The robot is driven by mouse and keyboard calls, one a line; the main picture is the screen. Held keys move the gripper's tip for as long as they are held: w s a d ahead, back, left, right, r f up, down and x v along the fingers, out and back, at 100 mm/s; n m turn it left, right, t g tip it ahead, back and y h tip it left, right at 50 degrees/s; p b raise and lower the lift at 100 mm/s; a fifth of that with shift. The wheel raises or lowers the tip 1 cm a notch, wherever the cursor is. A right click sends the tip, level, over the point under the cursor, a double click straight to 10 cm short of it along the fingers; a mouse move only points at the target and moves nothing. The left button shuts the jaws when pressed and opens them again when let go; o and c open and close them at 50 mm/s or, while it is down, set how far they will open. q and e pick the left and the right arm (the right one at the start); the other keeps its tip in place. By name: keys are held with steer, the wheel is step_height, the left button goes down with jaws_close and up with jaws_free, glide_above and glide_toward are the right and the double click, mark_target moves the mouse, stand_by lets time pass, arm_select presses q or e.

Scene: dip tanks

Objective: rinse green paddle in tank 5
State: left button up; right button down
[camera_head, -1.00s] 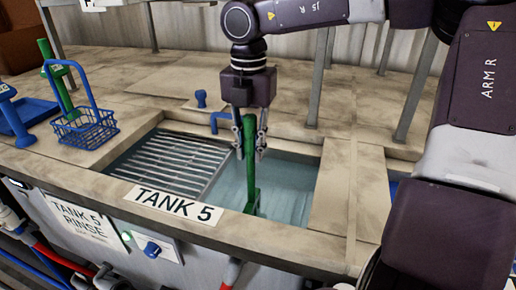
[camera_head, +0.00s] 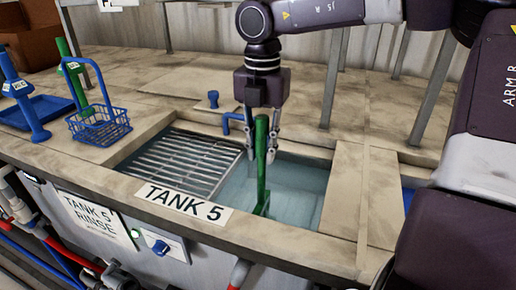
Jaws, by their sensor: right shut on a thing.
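The green paddle (camera_head: 262,175) stands nearly upright over tank 5, its handle up. My right gripper (camera_head: 261,138) points down and is shut on the upper part of the handle. The paddle's lower end is inside the open right part of tank 5, near the front wall; how deep it sits in the water (camera_head: 300,190) is hard to tell. The TANK 5 label (camera_head: 186,203) is on the front rim, left of the paddle. My left gripper is not in view.
A metal rack (camera_head: 185,160) covers the tank's left part. A blue tap (camera_head: 228,122) is behind it. A blue wire basket (camera_head: 100,126), another green-handled tool (camera_head: 70,75), a blue tool (camera_head: 22,100) and a blue tray (camera_head: 50,107) stand left. Grey posts (camera_head: 333,75) rise behind.

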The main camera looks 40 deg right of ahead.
steer(key=shift+s+d, duration=0.15)
steer(key=shift+s, duration=0.1)
steer(key=shift+w+a+b, duration=0.4)
steer(key=shift+w+b, duration=0.05)
steer(key=shift+w, duration=0.3)
steer(key=shift+s+d, duration=0.2)
steer(key=shift+s, duration=0.3)
stand_by(0.4)
steer(key=shift+w+r, duration=0.1)
steer(key=shift+r, duration=0.05)
